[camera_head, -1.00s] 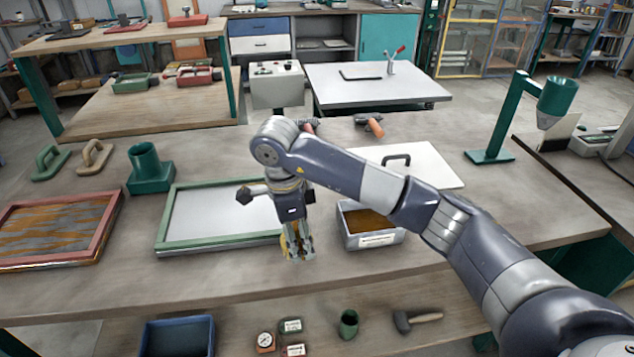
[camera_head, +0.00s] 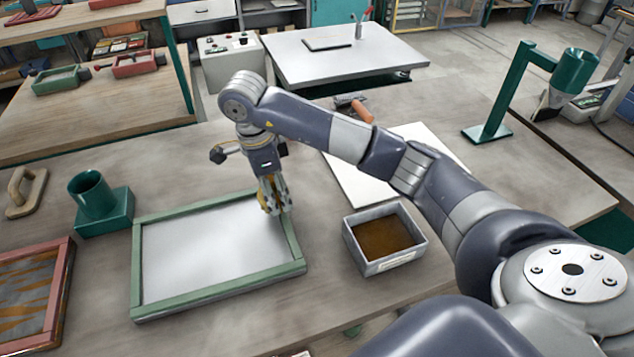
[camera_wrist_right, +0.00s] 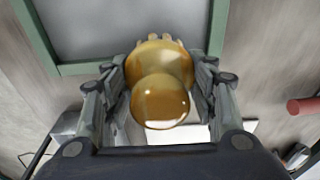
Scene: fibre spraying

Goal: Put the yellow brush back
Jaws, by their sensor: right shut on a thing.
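My right gripper (camera_head: 274,202) points down above the right side of the green-framed screen (camera_head: 153,305). It is shut on the yellow brush (camera_wrist_right: 160,100), which sits between the two fingers in the right wrist view, its round glossy end toward the camera. In the head view the brush is mostly hidden by the fingers, with only a little yellow showing. My left gripper is not in view.
A green cup on a block (camera_head: 104,210) stands left of the screen. A grey box of brown liquid (camera_head: 375,262) is to its right.

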